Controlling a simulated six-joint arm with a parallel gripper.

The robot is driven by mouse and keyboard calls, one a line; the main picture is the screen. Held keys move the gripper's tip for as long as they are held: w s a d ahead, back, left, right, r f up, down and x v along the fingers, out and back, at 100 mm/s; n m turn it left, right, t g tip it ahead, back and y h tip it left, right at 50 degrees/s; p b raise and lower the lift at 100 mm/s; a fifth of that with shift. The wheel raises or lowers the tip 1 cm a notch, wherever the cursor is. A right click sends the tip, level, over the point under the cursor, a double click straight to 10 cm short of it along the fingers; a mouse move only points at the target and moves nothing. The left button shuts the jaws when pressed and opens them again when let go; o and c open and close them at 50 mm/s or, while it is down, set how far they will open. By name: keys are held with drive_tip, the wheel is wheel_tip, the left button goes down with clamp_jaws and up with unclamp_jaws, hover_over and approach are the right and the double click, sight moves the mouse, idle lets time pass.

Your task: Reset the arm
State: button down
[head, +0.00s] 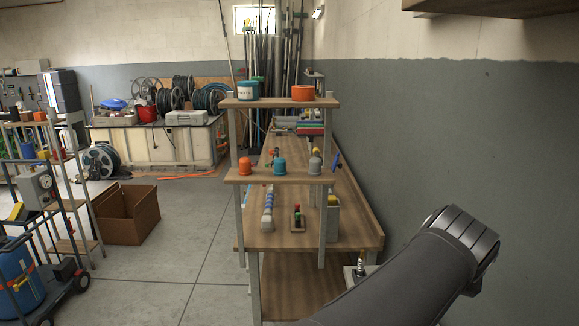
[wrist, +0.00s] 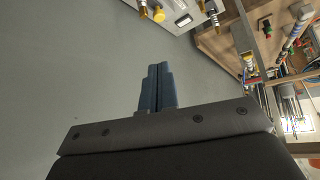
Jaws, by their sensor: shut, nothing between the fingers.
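My gripper (wrist: 157,88) shows in the wrist view, with its two blue-grey fingers closed together and nothing between them. The fingers point toward a plain grey surface and touch nothing that I can see. In the head view my dark grey arm reaches up from the bottom to the right of the wooden workbench. The gripper itself is not visible in the head view.
The wooden workbench (head: 350,232) has shelves with orange, blue and grey caps. A grey wall (head: 450,130) runs along the right. An open cardboard box (head: 127,218) stands on the floor. A grey panel with yellow fittings (wrist: 175,14) is at the top of the wrist view.

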drive_tip(key=shift+s+a, duration=0.75)
drive_tip(key=shift+s, duration=0.3)
drive_tip(key=c, duration=0.9)
unclamp_jaws()
drive_tip(key=o, duration=0.3)
drive_tip(key=shift+s+d+f+m, duration=0.15)
drive_tip(key=shift+s+d+m, duration=0.05)
drive_tip(key=shift+d+m, duration=0.1)
drive_tip(key=o, duration=0.6)
drive_tip(key=s+d+f+m+g, duration=0.1)
drive_tip(key=s+d+m, duration=0.1)
drive_tip(key=s+d, duration=0.1)
drive_tip(key=shift+f+m+g, duration=0.3)
drive_tip(key=shift+f+g, duration=0.1)
drive_tip(key=s+d+f+m+g+y, duration=0.25)
drive_tip(key=s+m, duration=0.25)
drive_tip(key=s, duration=0.3)
drive_tip(key=s+d+f+m+g+y, duration=0.1)
drive_tip(key=s+d+f+m+g, duration=0.2)
drive_tip(key=s, duration=0.4)
drive_tip(key=shift+m, duration=0.7)
wheel_tip(320, 180, down, 8)
drive_tip(key=shift+f, duration=0.15)
